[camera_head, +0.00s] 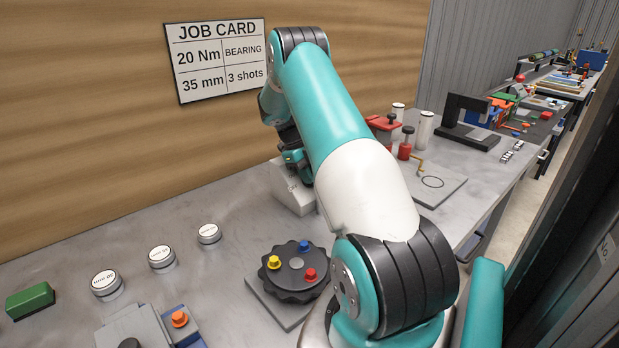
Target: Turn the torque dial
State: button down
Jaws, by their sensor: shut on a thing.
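My gripper (295,158) is at the upper face of a pale grey sloped block (290,192) near the wooden back wall. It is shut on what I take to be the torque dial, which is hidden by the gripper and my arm. Part of the block's right side is also behind my arm. I cannot read any dial marking or pointer. The job card (217,60) on the wall reads 20 Nm, BEARING, 35 mm, 3 shots.
A black rotary plate (297,263) with yellow, blue and red knobs sits front centre. Round silver weights (162,257) and a green block (30,300) stand left.

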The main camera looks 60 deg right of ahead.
jog(key=shift+d+f+m+y+b, duration=0.15)
jog(key=shift+f+m+y+b, duration=0.25)
jog(key=shift+b, duration=0.45)
jog(key=m+y+b, duration=0.1)
jog(key=b, duration=0.3)
jog(key=shift+t+y, duration=0.4)
jog(key=shift+r+y+b, duration=0.15)
jog(key=shift+y+b, duration=0.15)
jog(key=shift+b, duration=0.85)
jog(key=shift+r+m, duration=0.3)
jog(key=c, duration=1.1)
grip_release()
